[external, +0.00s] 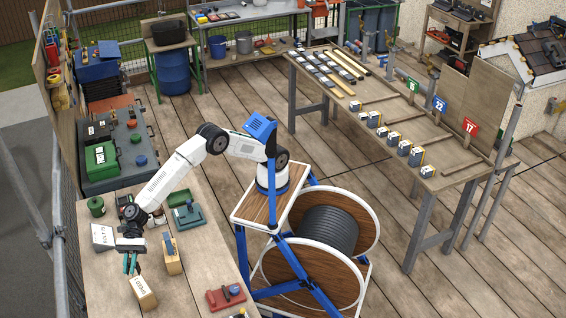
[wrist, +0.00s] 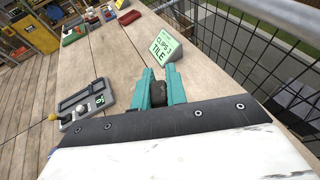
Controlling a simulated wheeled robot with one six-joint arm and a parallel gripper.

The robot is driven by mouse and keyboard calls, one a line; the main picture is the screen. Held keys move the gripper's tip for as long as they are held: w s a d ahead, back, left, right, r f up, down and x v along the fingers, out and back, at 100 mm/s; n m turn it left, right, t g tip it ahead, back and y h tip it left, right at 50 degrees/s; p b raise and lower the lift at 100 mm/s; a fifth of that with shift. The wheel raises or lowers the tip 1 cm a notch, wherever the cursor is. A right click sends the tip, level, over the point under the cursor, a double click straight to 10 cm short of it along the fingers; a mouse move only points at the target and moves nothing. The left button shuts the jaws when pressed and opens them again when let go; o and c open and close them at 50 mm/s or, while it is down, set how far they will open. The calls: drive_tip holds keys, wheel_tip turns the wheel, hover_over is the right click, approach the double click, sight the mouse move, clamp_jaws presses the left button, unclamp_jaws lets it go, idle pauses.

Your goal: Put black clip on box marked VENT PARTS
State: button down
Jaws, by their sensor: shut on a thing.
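My gripper (external: 130,264) is over the left workbench with its teal fingers pointing down. In the wrist view the fingers (wrist: 159,88) are shut on a dark piece, the black clip (wrist: 158,95). The clip is hard to make out in the external view. A tan box (external: 143,292) with a white label stands just in front of the gripper, to its lower right. A second tan box (external: 173,262) stands to the right of the gripper. I cannot read either label surely, so I cannot tell which is marked VENT PARTS.
A slanted sign stands near the gripper (external: 103,237); in the wrist view a green sign (wrist: 165,46) reads CLIPS and TILE. A teal tool (external: 187,217) and a red tool (external: 226,297) lie on the bench. Bare wood (external: 195,292) lies between the boxes and the red tool.

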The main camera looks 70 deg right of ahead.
wheel_tip(320, 180, down, 9)
drive_tip(key=shift+r, duration=0.2)
idle(0.3)
drive_tip(key=c, duration=1.4)
unclamp_jaws()
drive_tip(key=shift+f, duration=0.15)
drive_tip(key=v, duration=1.2)
